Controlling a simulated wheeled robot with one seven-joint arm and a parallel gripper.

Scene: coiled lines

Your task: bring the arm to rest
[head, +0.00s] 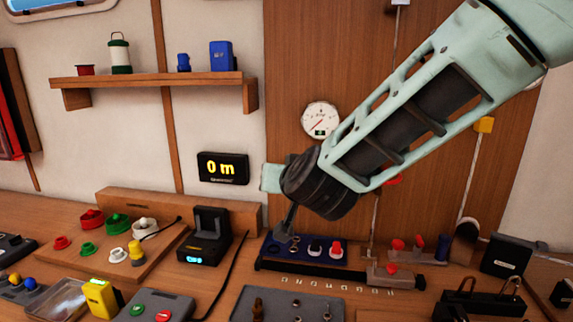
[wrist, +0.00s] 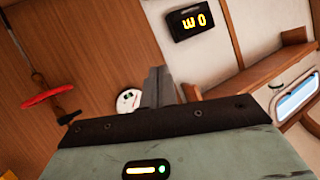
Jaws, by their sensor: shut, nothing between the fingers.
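My gripper (wrist: 160,86) shows in the wrist view with its two grey fingers together and nothing between them. The fingers stand out past the dark plate of the hand, with the wood and white wall behind them. In the head view my pale green arm reaches in from the upper right. No object is seen held.
A display reading 0 m (head: 222,168) and a round gauge (head: 320,119) are on the wall near my wrist. A shelf (head: 150,80) is at upper left. Below, a blue panel (head: 355,252), a black device (head: 205,240) and several small parts crowd the bench.

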